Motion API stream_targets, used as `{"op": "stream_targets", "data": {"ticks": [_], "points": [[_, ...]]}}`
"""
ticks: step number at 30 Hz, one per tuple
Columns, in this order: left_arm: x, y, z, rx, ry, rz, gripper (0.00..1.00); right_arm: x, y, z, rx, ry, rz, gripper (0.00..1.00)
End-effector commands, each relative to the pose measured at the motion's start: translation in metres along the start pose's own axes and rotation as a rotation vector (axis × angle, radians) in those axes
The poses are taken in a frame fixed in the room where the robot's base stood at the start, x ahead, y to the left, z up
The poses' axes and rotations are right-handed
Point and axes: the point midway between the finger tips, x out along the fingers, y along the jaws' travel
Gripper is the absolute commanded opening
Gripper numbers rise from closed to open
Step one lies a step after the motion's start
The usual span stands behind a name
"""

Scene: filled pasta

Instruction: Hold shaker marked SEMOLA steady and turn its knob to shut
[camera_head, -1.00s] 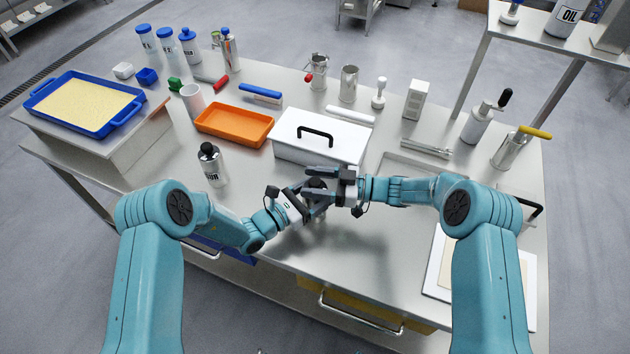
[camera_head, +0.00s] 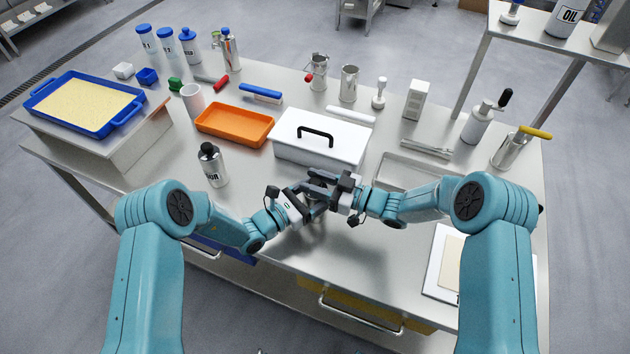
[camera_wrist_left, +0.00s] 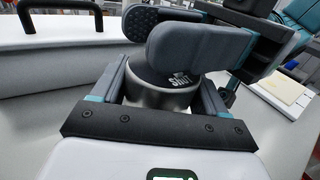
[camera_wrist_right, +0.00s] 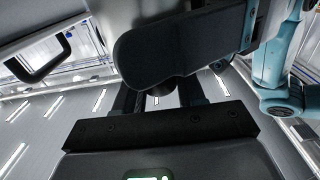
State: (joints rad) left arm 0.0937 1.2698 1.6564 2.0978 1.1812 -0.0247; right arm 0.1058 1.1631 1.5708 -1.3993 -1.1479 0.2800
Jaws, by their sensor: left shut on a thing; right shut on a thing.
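The shaker (camera_wrist_left: 150,98) is a short metal cylinder with a dark top in the left wrist view; its SEMOLA mark does not show. White lettering on the top (camera_wrist_left: 180,79) seems to read "shut". My left gripper (camera_head: 303,198) is shut around the shaker body, one finger on each side. My right gripper (camera_head: 322,184) is directly above it, shut on the knob; its dark fingers (camera_wrist_left: 200,40) cover the knob in the left wrist view. In the head view the grippers hide most of the shaker. In the right wrist view the knob is hidden behind a finger.
A white box (camera_head: 290,153) with a black handle stands just behind the grippers. A second black-topped shaker (camera_head: 215,172) stands to the left. An orange tray (camera_head: 205,136) lies farther back. A white board (camera_head: 438,285) lies at the right; the front middle of the table is clear.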

Motion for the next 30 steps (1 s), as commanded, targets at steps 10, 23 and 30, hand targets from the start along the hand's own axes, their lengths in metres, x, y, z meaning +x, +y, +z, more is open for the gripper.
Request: {"op": "stream_targets", "data": {"ticks": [10, 23, 30], "points": [[0.0, 0.001, -0.001, 0.0, 0.002, 0.002, 0.3, 0.0, 0.0, -0.001, -0.001, 0.002, -0.003, 0.59], [0.0, 0.001, -0.001, 0.0, 0.002, 0.002, 0.3, -0.045, 0.002, -0.001, 0.0, 0.001, 0.003, 0.59], [0.0, 0.0, -0.001, 0.0, 0.002, 0.001, 0.3, -0.097, 0.001, -0.001, -0.001, 0.002, 0.001, 0.59]]}}
